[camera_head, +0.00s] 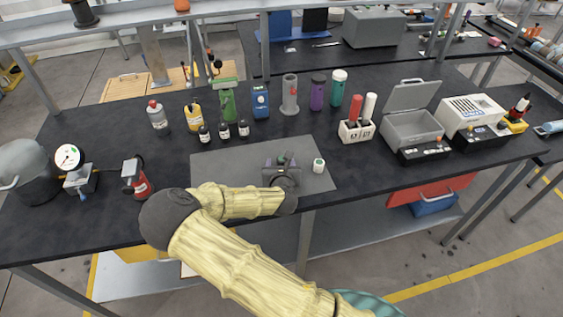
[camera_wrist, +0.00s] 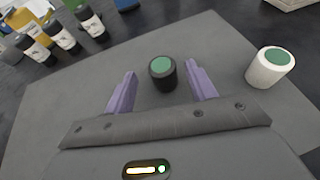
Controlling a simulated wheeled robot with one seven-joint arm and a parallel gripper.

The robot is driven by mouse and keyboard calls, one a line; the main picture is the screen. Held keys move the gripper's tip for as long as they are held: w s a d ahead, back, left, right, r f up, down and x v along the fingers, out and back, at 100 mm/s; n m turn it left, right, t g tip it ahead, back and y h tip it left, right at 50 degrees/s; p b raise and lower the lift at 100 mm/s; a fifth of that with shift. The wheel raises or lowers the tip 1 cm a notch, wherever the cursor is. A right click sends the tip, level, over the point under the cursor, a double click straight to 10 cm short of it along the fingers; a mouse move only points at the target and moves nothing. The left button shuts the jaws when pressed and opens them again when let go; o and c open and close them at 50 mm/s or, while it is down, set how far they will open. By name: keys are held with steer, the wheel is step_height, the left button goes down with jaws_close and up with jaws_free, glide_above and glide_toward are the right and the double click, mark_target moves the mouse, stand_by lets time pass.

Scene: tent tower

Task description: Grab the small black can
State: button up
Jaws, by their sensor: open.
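The small black can (camera_wrist: 162,76) has a green top and stands upright on the grey mat (camera_wrist: 60,110). In the wrist view it lies between the two purple fingers of my open gripper (camera_wrist: 160,85), near the fingertips, with visible gaps on both sides. In the head view, my gripper (camera_head: 284,165) is over the mat, and the can is mostly hidden by it. A small white can (camera_wrist: 270,68) with a green top stands to the right of my gripper on the mat. It also shows in the head view (camera_head: 318,166).
Several small dark bottles (camera_head: 224,131) stand behind the mat to the left. A row of taller bottles and a grey cylinder (camera_head: 290,95) stands further back. A white holder (camera_head: 356,131) with red and white tubes is at the right. The mat's left part is clear.

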mark_target(281, 157)
steer(key=p+x, duration=0.1)
steer(key=x, duration=0.3)
steer(key=shift+w+d+r, duration=0.1)
steer(key=shift+w+d, duration=0.1)
steer(key=shift+w, duration=0.15)
steer(key=c, duration=1.1)
